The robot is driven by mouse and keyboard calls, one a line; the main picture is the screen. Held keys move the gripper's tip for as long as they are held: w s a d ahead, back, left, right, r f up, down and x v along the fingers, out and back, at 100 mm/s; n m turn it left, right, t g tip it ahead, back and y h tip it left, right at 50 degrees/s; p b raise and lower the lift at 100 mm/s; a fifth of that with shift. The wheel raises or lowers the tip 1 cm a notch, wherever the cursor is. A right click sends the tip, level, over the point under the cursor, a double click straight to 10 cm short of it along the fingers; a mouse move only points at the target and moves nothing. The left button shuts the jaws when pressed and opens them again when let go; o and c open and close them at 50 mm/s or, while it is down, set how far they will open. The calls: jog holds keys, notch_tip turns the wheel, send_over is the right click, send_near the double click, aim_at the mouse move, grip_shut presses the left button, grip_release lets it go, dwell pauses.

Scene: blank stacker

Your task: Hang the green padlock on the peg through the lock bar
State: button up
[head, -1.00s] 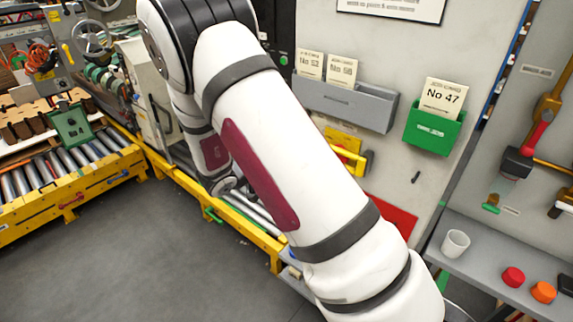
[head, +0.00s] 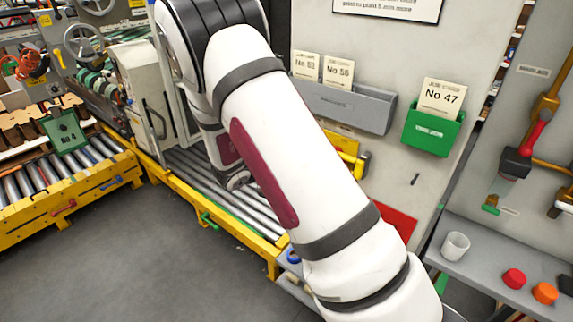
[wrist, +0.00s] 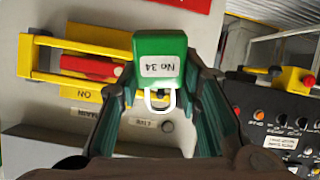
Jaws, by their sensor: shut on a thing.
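The green padlock (wrist: 160,50), labelled No 34, is between the fingers of my gripper (wrist: 161,82) in the wrist view. The gripper is shut on it. Its pale shackle (wrist: 147,104) points down in that view. The yellow lock bar (wrist: 80,44) is on the grey panel behind and to the left of the padlock, around a red part. In the head view the lock bar (head: 356,164) shows just right of my arm, which hides part of it. I cannot clearly make out the peg. My gripper is hidden behind my arm in the head view.
A black control box (wrist: 270,125) with knobs and a yellow-red button (wrist: 296,80) stand at the right of the wrist view. A grey card holder (head: 345,106) and a green one (head: 432,130) are on the panel. A shelf holds a white cup (head: 455,245).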

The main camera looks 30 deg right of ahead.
jog(key=shift+b+x, duration=0.6)
jog(key=shift+x, duration=1.45)
jog(key=o, duration=1.3)
